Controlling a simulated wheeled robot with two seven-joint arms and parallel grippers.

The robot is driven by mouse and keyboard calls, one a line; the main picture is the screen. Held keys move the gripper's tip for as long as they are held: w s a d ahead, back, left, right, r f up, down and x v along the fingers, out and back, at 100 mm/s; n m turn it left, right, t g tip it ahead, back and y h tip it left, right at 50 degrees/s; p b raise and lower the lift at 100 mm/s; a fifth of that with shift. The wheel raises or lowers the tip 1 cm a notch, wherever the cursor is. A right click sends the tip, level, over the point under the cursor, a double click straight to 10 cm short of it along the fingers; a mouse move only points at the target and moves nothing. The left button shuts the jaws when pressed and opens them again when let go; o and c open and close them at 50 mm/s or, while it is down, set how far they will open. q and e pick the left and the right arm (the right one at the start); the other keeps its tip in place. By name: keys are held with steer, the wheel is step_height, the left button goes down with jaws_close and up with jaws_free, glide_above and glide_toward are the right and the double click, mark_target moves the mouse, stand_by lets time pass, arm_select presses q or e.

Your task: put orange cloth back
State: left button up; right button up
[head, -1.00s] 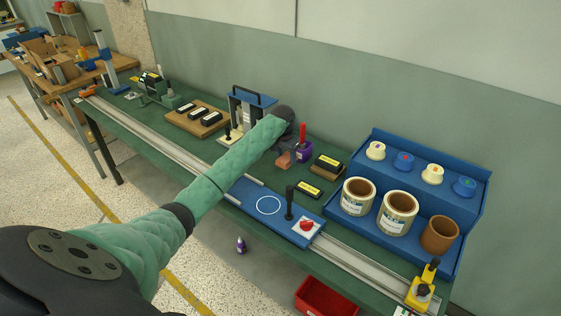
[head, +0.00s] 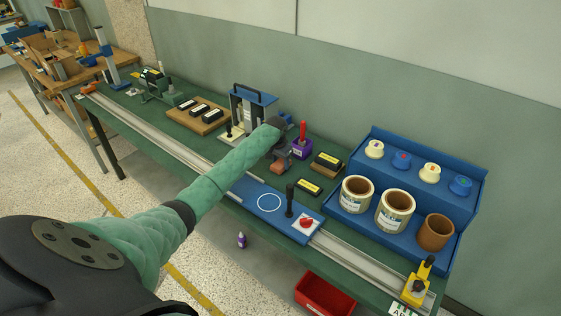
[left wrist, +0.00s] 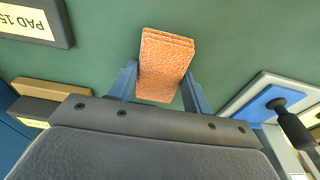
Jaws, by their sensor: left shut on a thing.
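The folded orange cloth (left wrist: 165,62) is between the two blue fingers of my left gripper (left wrist: 160,88), seen in the left wrist view above green tabletop. In the head view, the cloth (head: 278,168) shows as a small orange patch below my left gripper (head: 281,160), in the middle of the workbench, left of a purple holder. The gripper is shut on the cloth. Whether the cloth touches the bench top I cannot tell. My right gripper is in neither view.
The purple holder (head: 301,150) with a red-handled tool stands close to the right of my gripper. Black yellow-labelled pads (head: 309,187) lie further right. A blue-framed press (head: 252,105) stands behind. A blue plate (head: 262,200) on the rail lies in front.

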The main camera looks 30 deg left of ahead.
mark_target(278, 165)
arm_select(q)
steer(key=shift+f, duration=0.1)
steer(key=o, duration=1)
steer(key=shift+c, duration=0.2)
steer(key=shift+o, duration=0.4)
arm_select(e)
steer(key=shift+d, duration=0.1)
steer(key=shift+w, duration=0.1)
arm_select(q)
steer(key=shift+r, duration=0.25)
step_height(278, 165, up, 12)
steer(key=s+b, duration=0.1)
steer(key=b, duration=0.2)
steer(key=shift+s+f+b, duration=0.2)
steer(key=shift+s+b, duration=0.1)
steer(key=shift+s, duration=0.05)
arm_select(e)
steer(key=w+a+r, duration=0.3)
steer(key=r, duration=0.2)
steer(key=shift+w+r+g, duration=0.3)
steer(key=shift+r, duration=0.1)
